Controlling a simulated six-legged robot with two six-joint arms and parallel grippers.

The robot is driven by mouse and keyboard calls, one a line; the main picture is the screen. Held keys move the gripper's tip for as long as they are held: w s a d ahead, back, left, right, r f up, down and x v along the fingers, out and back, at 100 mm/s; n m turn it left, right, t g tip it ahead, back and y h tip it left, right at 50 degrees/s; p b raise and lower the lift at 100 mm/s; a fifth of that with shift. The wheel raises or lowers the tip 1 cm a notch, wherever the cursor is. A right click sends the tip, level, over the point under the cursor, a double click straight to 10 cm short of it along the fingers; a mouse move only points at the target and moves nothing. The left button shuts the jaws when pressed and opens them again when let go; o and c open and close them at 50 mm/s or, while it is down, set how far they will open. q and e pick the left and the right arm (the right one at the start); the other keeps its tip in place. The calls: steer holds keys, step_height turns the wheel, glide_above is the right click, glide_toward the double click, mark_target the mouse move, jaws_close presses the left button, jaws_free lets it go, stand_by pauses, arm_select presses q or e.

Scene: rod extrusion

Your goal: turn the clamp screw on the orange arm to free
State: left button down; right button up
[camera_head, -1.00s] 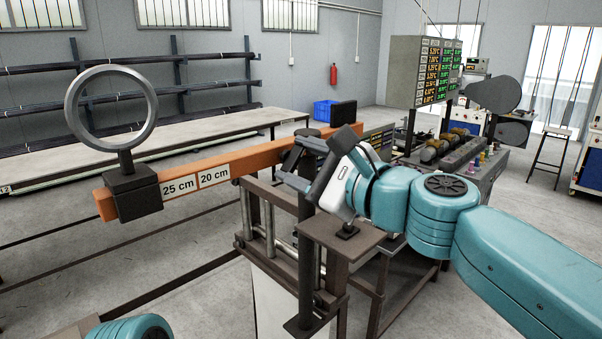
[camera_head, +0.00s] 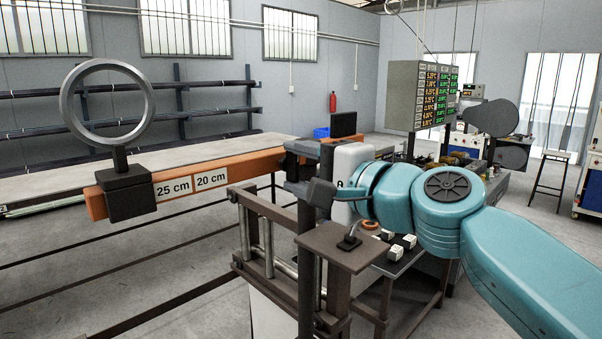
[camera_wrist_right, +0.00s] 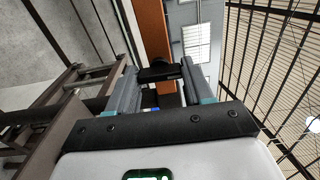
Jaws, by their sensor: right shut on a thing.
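The orange arm (camera_head: 240,168) runs across the head view with "25 cm" and "20 cm" labels on it. A ring (camera_head: 66,107) stands on a black block (camera_head: 127,198) near its left end. My right gripper (camera_head: 297,168) is at the dark post beside the arm. In the wrist view its fingers (camera_wrist_right: 160,76) are shut on a small black piece (camera_wrist_right: 160,72), apparently the clamp screw, with the orange arm (camera_wrist_right: 153,35) behind it. In the head view the fingers mostly hide the screw. My left gripper is not in view.
A brown stand with a small plate (camera_head: 340,248) is below my right gripper, with a short dark lever on it. White-topped blocks (camera_head: 396,253) sit on a bench behind. A long table (camera_head: 200,160) and wall racks are at the back left. A display board (camera_head: 437,95) is at the right.

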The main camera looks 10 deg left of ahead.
steer(key=shift+f+n, duration=0.1)
steer(key=shift+n, duration=0.2)
steer(key=o, duration=1)
steer(key=shift+o, duration=0.2)
steer(key=shift+d, duration=0.1)
steer(key=shift+s+d+b, duration=0.25)
steer(key=shift+d+b, duration=0.05)
steer(key=b+v, duration=0.4)
steer(key=v, duration=1.1)
steer(key=shift+d, duration=0.2)
steer(key=shift+s, duration=0.2)
